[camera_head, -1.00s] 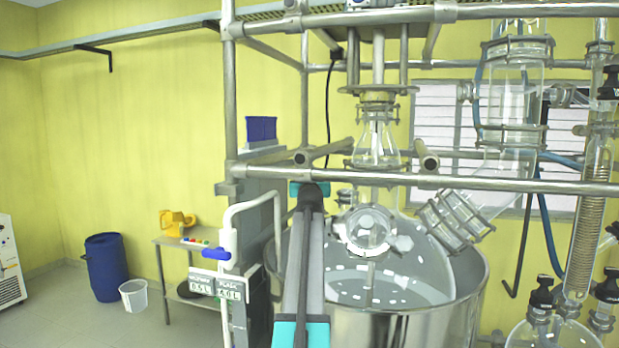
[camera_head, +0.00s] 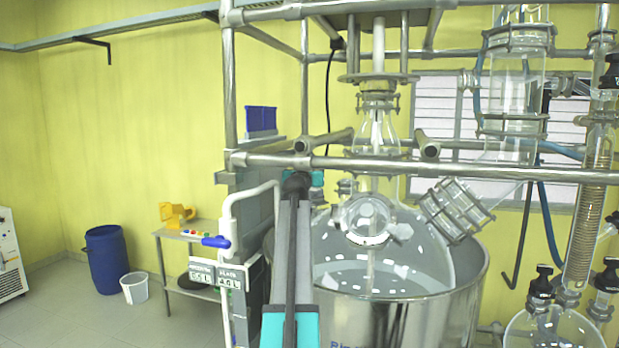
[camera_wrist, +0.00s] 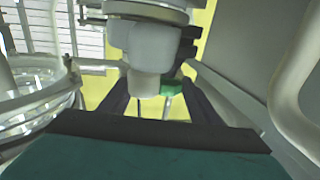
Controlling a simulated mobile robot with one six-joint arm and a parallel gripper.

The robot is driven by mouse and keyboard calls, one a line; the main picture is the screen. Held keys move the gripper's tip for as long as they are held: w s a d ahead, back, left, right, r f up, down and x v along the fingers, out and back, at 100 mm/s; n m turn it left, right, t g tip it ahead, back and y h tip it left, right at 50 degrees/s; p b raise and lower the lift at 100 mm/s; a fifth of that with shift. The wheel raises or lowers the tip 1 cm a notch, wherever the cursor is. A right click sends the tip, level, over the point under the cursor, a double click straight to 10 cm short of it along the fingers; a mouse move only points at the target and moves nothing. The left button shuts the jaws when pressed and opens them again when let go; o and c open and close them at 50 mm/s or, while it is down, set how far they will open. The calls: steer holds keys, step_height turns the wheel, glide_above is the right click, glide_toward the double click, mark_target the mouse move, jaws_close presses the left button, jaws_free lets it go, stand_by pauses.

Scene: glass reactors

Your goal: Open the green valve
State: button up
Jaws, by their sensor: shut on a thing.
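In the wrist view, a small green part (camera_wrist: 170,88), which looks like the handle of the green valve, shows between the dark fingers of my gripper (camera_wrist: 152,106). A white valve body or pipe fitting (camera_wrist: 148,50) hangs in front of it and hides part of it. The fingers stand on either side, and my gripper is shut on the green handle. The exact contact is hidden. In the head view my arm reaches away toward the frame, and the gripper and green handle cannot be made out there.
A steel vessel (camera_head: 400,315) with glassware stands right of my arm. Metal frame bars (camera_head: 450,172) cross above it. A white pipe with a blue handle (camera_head: 215,242) stands close on the left. A blue barrel (camera_head: 105,262) and small table stand farther left, with open floor.

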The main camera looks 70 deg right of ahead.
steer(key=shift+f+m+g+b, duration=0.2)
steer(key=shift+m+g+b, duration=1.6)
steer(key=shift+b, duration=4.35)
steer(key=shift+r+g+b, duration=0.2)
steer(key=shift+g+b, duration=0.15)
steer(key=shift+g, duration=0.35)
steer(key=shift+o, duration=1.1)
steer(key=shift+c, duration=1.4)
steer(key=shift+s+a+r+n+t+p, duration=0.1)
steer(key=shift+n+t+p, duration=0.35)
steer(key=shift+p, duration=0.3)
steer(key=shift+a+r+n+t+p, duration=0.1)
steer(key=shift+n+t+p, duration=0.25)
steer(key=shift+t+p, duration=0.3)
steer(key=shift+c, duration=0.6)
steer(key=n+t+p, duration=0.1)
steer(key=t+p, duration=0.1)
steer(key=p, duration=0.2)
steer(key=shift+d, duration=0.15)
steer(key=shift+c, duration=0.7)
steer(key=n+t+p, duration=0.2)
steer(key=t+p, duration=0.1)
steer(key=p, duration=0.6)
steer(key=shift+n+y, duration=0.3)
steer(key=shift+y, duration=0.1)
steer(key=shift+c, duration=1.3)
